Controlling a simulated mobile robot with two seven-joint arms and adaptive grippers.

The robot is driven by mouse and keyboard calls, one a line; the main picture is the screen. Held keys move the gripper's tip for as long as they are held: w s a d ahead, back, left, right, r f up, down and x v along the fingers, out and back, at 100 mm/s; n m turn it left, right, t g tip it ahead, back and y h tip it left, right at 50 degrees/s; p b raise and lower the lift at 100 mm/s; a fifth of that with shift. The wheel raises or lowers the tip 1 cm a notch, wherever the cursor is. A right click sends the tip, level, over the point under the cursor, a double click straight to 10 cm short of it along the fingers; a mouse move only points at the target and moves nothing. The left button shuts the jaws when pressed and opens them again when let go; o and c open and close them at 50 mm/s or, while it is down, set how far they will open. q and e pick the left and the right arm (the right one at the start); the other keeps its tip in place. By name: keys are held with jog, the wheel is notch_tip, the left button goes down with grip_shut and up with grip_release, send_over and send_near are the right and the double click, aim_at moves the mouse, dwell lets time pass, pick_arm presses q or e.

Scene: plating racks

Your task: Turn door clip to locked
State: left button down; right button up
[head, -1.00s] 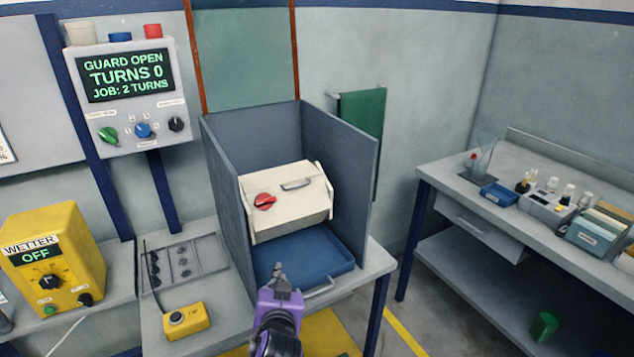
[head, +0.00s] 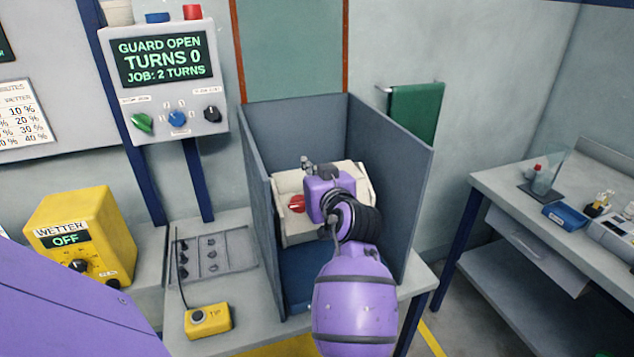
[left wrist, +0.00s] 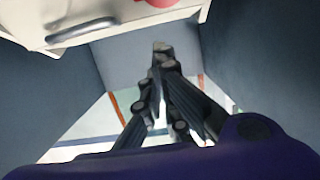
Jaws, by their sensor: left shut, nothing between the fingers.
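The red door clip (head: 297,204) is on the sloped front of the cream box (head: 285,225) inside the grey booth. Its red edge also shows at the top of the left wrist view (left wrist: 160,2). My left gripper (head: 308,163) is over the box, above and slightly right of the clip in the head view. In the left wrist view its fingers (left wrist: 162,48) are shut and empty, with a visible gap to the clip. The box's metal handle (left wrist: 81,31) shows there but is hidden by my arm in the head view. My right gripper is not in view.
Grey booth walls (head: 395,190) stand close on both sides of the box. A blue tray (head: 297,275) lies below it. The panel (head: 160,65) reads guard open, turns 0, job 2 turns. A yellow wetter (head: 80,235) and yellow button box (head: 208,320) stand left.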

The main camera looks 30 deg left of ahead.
aim_at(300, 204)
pick_arm(q)
jog(key=shift+x, duration=1.1)
jog(key=f, duration=0.1)
jog(key=f+b, duration=0.1)
jog(key=d+f, duration=0.1)
jog(key=shift+s+f, duration=0.15)
jog(key=shift+s, duration=0.2)
jog(key=shift+s+d+f+b, duration=0.15)
jog(key=shift+s+d+b, duration=0.2)
jog(key=shift+b, duration=0.1)
